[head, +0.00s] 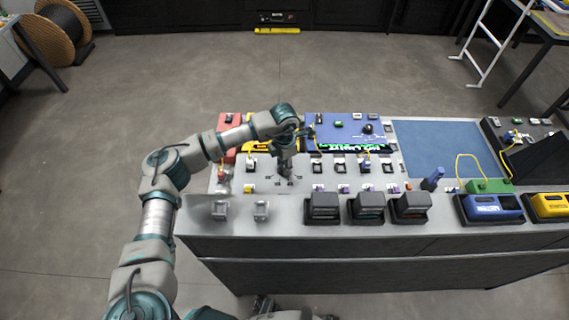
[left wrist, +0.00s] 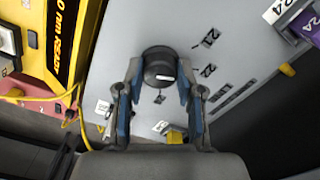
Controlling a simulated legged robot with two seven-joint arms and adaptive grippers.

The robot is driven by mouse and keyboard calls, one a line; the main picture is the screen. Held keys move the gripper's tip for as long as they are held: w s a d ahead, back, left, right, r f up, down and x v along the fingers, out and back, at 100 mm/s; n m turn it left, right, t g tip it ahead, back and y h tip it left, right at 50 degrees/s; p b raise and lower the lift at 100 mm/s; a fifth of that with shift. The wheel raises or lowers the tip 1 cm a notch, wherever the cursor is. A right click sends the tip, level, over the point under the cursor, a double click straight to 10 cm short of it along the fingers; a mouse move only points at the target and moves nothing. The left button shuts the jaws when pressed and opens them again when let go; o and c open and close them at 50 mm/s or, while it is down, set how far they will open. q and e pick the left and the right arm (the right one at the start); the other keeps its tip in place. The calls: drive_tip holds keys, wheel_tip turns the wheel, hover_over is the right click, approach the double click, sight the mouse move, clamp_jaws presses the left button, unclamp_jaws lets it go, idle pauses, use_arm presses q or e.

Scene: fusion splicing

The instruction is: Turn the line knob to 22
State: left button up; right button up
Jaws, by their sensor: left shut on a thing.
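The line knob (left wrist: 160,66) is a dark round knob with a short white mark, on the grey panel in the left wrist view. My left gripper (left wrist: 160,88) is shut on it, with one blue-padded finger on each side. The white mark lies on the lower right part of the knob's face. Printed labels stand right of the knob; one (left wrist: 207,70) seems to read 22, but it is small and turned. In the head view my left gripper (head: 285,175) points down at the panel and hides most of the knob. My right gripper does not show.
A blue unit with a green-text screen (head: 350,147) stands behind the gripper, and a yellow unit (head: 258,146) stands beside it. Several dark boxes (head: 367,208) line the panel's front edge. A blue mat (head: 440,148) lies clear at the right. Yellow cables (left wrist: 40,98) run near the gripper.

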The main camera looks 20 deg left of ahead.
use_arm(q)
drive_tip(key=o, duration=1.2)
drive_tip(key=shift+c, duration=0.2)
drive_tip(key=shift+r, duration=0.5)
wheel_tip(320, 180, up, 11)
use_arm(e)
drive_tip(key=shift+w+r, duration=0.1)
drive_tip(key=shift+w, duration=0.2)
use_arm(q)
drive_tip(key=shift+w+a+f, duration=0.1)
